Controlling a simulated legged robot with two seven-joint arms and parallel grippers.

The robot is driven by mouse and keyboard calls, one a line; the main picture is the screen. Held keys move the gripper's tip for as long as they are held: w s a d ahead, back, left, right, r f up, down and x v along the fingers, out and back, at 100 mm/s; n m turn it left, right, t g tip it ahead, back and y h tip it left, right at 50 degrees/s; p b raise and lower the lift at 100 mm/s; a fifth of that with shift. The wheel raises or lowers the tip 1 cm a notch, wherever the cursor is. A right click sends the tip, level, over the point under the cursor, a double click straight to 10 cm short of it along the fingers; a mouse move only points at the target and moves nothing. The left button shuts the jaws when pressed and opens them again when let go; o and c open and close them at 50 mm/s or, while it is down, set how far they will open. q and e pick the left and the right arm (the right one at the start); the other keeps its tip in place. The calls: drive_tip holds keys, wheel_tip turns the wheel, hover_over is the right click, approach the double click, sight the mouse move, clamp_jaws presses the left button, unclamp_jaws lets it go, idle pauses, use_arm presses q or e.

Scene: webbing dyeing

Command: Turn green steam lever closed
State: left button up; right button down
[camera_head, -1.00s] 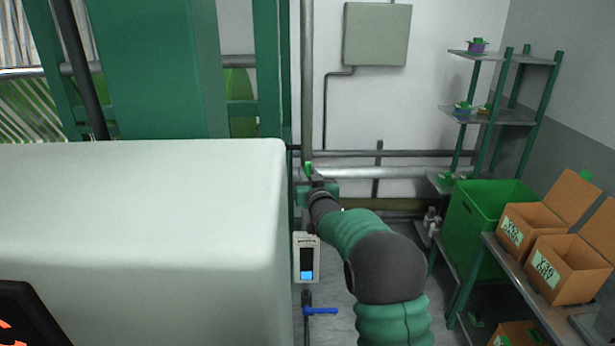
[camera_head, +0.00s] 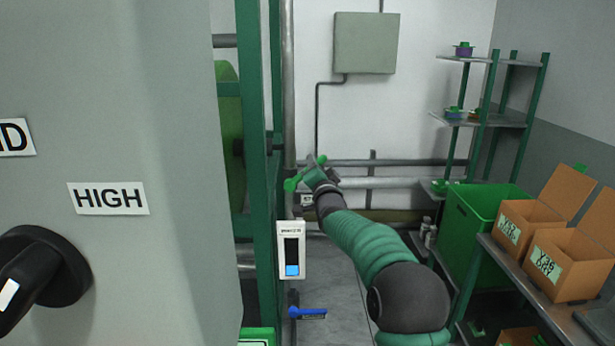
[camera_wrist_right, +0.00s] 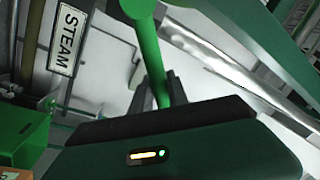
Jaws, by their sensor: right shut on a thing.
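The green steam lever (camera_head: 292,184) is on the vertical pipe in the middle of the head view. Its round hub is at the left and its bar runs up to the right to my right gripper (camera_head: 318,172). In the right wrist view the green lever bar (camera_wrist_right: 149,50) passes down between the dark fingers of my right gripper (camera_wrist_right: 160,88), which is shut on it. A white STEAM label (camera_wrist_right: 68,38) is at the left there. My left gripper is not in view.
A grey panel (camera_head: 170,120) with a HIGH label and black knob fills the left. A white gauge (camera_head: 291,250) and a blue lever (camera_head: 308,313) sit below the steam lever. A green bin (camera_head: 475,235), cardboard boxes (camera_head: 560,265) and shelves (camera_head: 490,120) stand right.

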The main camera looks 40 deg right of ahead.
wheel_tip(320, 180, down, 7)
drive_tip(key=s+d+m+g+h+b, duration=0.1)
drive_tip(key=d+m+h+b, duration=0.1)
drive_tip(key=m+b, duration=0.7)
drive_tip(key=shift+s+m+b, duration=0.3)
drive_tip(key=shift+m+b, duration=0.1)
drive_tip(key=shift+b, duration=0.7)
drive_tip(key=shift+f, duration=0.2)
drive_tip(key=c, duration=1.6)
unclamp_jaws()
drive_tip(key=shift+o, duration=1.2)
drive_tip(key=shift+s, duration=0.15)
drive_tip(key=shift+o, duration=0.3)
drive_tip(key=shift+r, duration=0.2)
